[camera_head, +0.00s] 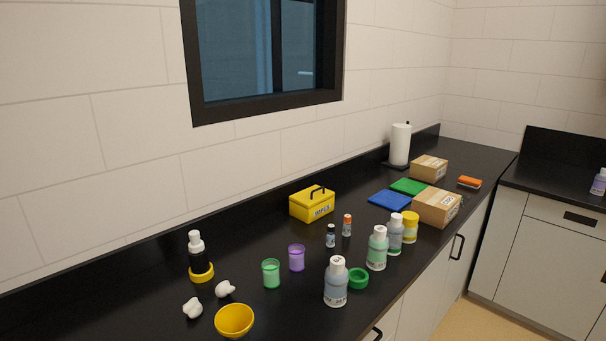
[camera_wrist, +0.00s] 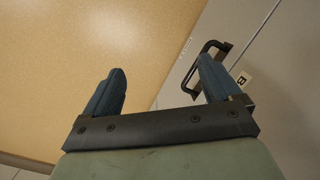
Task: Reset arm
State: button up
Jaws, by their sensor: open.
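My gripper (camera_wrist: 162,88) shows in the wrist view with its two blue fingers wide apart and nothing between them. It points toward a tan floor (camera_wrist: 80,50) and a grey cabinet front. A dark cabinet handle (camera_wrist: 206,70) appears just behind the right finger; I cannot tell how far off it is. In the head view neither my arm nor my gripper is visible.
The black counter (camera_head: 130,290) holds several bottles, including a blue-grey one (camera_head: 336,284) near the front edge, a yellow box (camera_head: 312,204), a yellow bowl (camera_head: 234,320), cardboard boxes (camera_head: 437,208) and a paper roll (camera_head: 400,145). Floor room (camera_head: 455,318) shows at lower right.

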jog(key=s+a+f+g, duration=0.1)
jog(key=s+a, duration=0.1)
jog(key=s, duration=0.6)
jog(key=s+a+f+n+g, duration=0.1)
jog(key=s+a+f+g, duration=0.1)
jog(key=s, duration=0.6)
jog(key=s+a+f+g+h, duration=0.1)
jog(key=s+a+g, duration=0.1)
jog(key=s, duration=0.6)
jog(key=shift+s+a+f+n, duration=0.25)
jog(key=shift+s+f+n, duration=0.05)
